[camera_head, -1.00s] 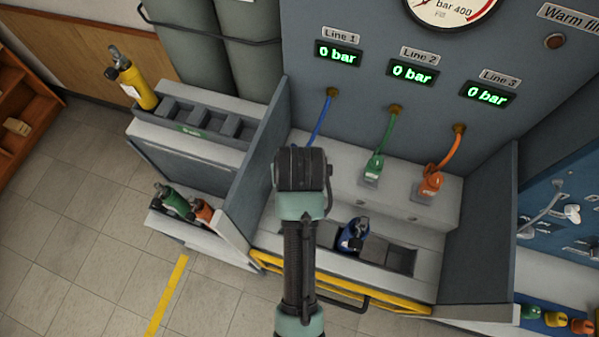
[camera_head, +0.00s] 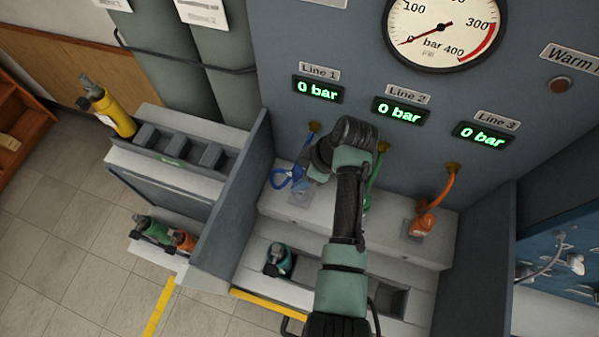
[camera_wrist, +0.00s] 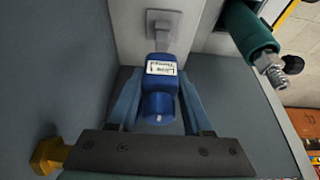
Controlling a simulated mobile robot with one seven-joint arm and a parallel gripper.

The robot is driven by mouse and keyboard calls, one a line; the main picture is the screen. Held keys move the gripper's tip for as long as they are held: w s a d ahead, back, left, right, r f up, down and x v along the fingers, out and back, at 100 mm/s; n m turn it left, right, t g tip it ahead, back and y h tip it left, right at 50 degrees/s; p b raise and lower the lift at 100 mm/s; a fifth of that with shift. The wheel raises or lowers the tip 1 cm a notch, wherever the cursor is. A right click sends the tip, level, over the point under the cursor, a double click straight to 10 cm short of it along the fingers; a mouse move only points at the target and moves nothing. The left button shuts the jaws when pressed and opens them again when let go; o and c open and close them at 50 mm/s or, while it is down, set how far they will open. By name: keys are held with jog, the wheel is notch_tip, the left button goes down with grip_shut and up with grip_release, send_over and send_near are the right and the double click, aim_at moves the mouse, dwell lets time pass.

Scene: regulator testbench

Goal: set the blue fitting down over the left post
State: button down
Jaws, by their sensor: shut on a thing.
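The blue fitting (camera_wrist: 160,88), with a white label, is between the two fingers of my gripper (camera_wrist: 160,108) in the wrist view. The gripper is shut on it. The left post (camera_wrist: 162,42) is a grey stem on a square plate, just beyond the fitting. The fitting lines up roughly with it in the wrist view, but I cannot tell whether they touch. In the head view my gripper (camera_head: 303,180) is over the left post's plate (camera_head: 299,199), below the Line 1 display. My wrist hides part of the fitting there. The blue hose (camera_head: 281,178) loops at its left.
A teal cylinder (camera_head: 279,260) stands in the tray in front and also shows close by in the wrist view (camera_wrist: 248,32). The orange fitting (camera_head: 422,225) sits at right; the green hose (camera_head: 374,184) is partly behind my arm. A side panel (camera_head: 232,205) bounds the left.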

jog(key=shift+f+b, duration=0.7)
jog(key=shift+f, duration=0.2)
jog(key=shift+f+b, duration=1.55)
jog(key=shift+f, duration=0.4)
dwell(0.8)
jog(key=shift+c, duration=1.2)
grip_release()
jog(key=b+v, duration=0.2)
jog(key=v, duration=1.1)
jog(key=shift+s+a+f, duration=0.1)
